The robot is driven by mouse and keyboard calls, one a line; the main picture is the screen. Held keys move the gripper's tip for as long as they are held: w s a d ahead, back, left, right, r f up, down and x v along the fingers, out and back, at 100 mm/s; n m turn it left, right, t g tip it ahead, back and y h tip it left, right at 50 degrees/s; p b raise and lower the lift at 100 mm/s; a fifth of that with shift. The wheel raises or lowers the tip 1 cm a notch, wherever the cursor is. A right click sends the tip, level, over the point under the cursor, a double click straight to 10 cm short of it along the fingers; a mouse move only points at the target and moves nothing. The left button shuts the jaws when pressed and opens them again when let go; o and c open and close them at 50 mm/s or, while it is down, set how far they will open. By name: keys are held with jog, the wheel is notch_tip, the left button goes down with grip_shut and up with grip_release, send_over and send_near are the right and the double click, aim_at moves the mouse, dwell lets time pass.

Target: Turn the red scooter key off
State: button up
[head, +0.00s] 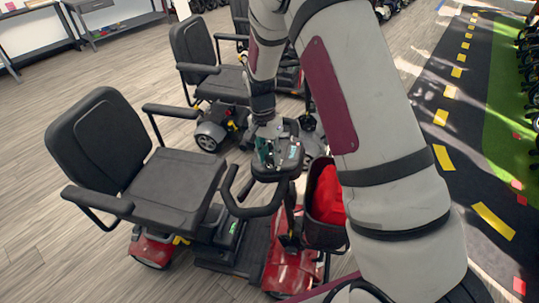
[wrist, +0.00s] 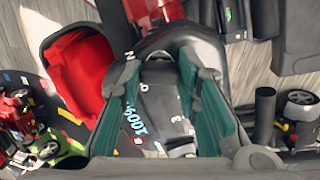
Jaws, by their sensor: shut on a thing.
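The red scooter (head: 290,262) stands at the front centre, with a black seat and a dark console on its tiller. My gripper (head: 268,150) reaches down onto the console (head: 285,165). In the wrist view the console (wrist: 160,105) lies between the two green-padded fingers of my gripper (wrist: 160,68). A small pale piece, apparently the key (wrist: 158,58), shows at the console's far end between the fingertips. My gripper is shut on it. The key is too small to read its turn, and in the head view it is hidden by my gripper.
The scooter's basket (head: 322,232) holds a red thing, right of the tiller. The black seat (head: 170,185) stands left of the handlebar. Another scooter (head: 212,65) is close behind. Grey floor (head: 40,230) is clear at left; a marked road mat (head: 460,130) lies at right.

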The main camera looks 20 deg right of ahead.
jog(key=n+b, duration=0.1)
jog(key=n, duration=0.4)
jog(key=shift+w+n, duration=0.1)
jog(key=shift+n, duration=0.2)
jog(key=shift+a+n+h+b, duration=0.1)
jog(key=shift+n+h+b, duration=0.4)
jog(key=shift+n, duration=1.6)
jog(key=o, duration=1.2)
jog(key=shift+c, duration=0.2)
jog(key=v, duration=1.2)
jog(key=shift+w, duration=0.1)
